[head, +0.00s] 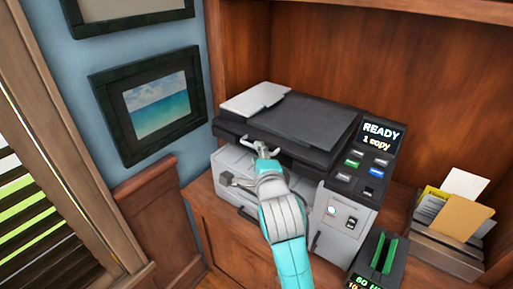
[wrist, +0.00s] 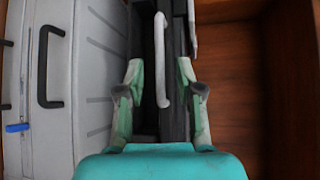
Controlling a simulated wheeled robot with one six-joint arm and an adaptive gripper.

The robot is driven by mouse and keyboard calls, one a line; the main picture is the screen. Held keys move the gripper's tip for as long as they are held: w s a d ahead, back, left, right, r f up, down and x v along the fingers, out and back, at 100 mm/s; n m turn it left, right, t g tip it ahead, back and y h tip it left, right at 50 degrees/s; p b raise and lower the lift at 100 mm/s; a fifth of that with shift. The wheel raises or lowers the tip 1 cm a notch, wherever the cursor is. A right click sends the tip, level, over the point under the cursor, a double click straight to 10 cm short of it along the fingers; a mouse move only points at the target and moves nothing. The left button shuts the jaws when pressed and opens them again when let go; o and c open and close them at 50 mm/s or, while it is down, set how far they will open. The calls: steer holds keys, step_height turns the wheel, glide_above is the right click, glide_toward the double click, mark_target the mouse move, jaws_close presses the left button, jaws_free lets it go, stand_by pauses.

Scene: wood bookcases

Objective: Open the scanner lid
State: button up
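The scanner (head: 345,222) is a grey and black machine on a wooden surface, with a lit display reading "READY 1 copy". Its dark lid (head: 303,122) lies flat and shut on top. A pale bar handle (wrist: 159,35) on the lid's front edge shows upright in the wrist view; in the head view the pale handle (head: 262,149) is at the lid's front. My gripper (wrist: 160,65) is open, with one finger on each side of the handle and gaps between. In the head view my arm hides part of the scanner's front.
The bookcase walls (head: 335,40) stand close behind and left of the scanner. A small black device with a green slot (head: 383,253) stands in front right. A wooden holder (head: 430,247) with papers and envelopes is at the right. A light grey panel (head: 254,98) lies on the scanner's back left.

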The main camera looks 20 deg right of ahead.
steer(key=shift+x, duration=2.25)
jaws_close()
